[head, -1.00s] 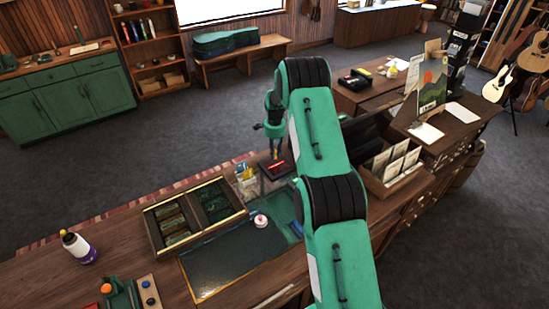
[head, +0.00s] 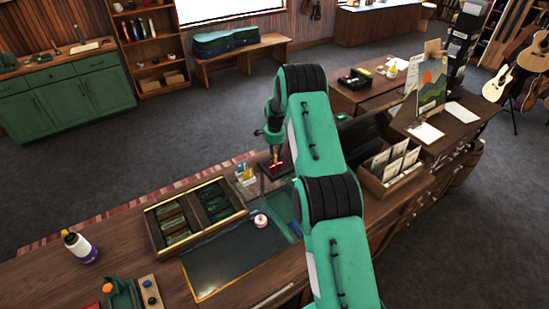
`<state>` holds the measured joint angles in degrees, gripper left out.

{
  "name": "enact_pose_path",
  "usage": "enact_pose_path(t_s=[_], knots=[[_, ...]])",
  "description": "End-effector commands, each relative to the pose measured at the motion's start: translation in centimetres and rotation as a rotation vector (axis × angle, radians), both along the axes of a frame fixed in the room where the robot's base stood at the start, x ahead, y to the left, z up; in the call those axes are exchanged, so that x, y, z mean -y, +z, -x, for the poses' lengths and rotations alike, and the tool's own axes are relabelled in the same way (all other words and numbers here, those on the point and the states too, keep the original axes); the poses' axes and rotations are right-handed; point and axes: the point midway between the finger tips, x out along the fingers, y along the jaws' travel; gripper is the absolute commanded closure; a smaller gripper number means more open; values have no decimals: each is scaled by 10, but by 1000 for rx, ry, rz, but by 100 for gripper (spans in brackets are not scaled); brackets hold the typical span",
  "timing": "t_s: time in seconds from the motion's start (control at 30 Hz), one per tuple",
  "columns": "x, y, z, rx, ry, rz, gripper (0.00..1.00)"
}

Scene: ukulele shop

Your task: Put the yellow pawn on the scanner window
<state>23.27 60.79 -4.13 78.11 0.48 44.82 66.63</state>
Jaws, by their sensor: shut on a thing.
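The scanner (head: 284,172) is a dark box on the counter, with a red glow on its top window. My gripper (head: 275,153) is directly above it, pointing down, with its jaws shut. A small yellow-orange thing (head: 276,163), which looks like the yellow pawn, shows at the fingertips over the red glow. It is too small to tell whether it touches the window. My arm covers the area to the right of the scanner.
A cup of pens (head: 245,175) stands close to the left of the scanner. A display tray (head: 196,213), a dark mat (head: 235,265) and a pink-and-white round item (head: 261,221) are nearer. A wooden box of cards (head: 392,182) stands to the right.

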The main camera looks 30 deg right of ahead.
Motion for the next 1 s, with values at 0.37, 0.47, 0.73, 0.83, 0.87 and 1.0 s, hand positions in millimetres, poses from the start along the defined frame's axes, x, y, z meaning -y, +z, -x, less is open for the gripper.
enact_pose_path(t_s=[0.37,0.47,0.73,0.83,0.87,1.0], knots=[[0,-2,0,0,0,0,62],[0,-2,0,0,0,0,62],[0,2,0,0,0,0,62],[0,9,0,1,0,0,62],[0,11,0,1,0,0,62],[0,26,-1,3,0,1,62]])
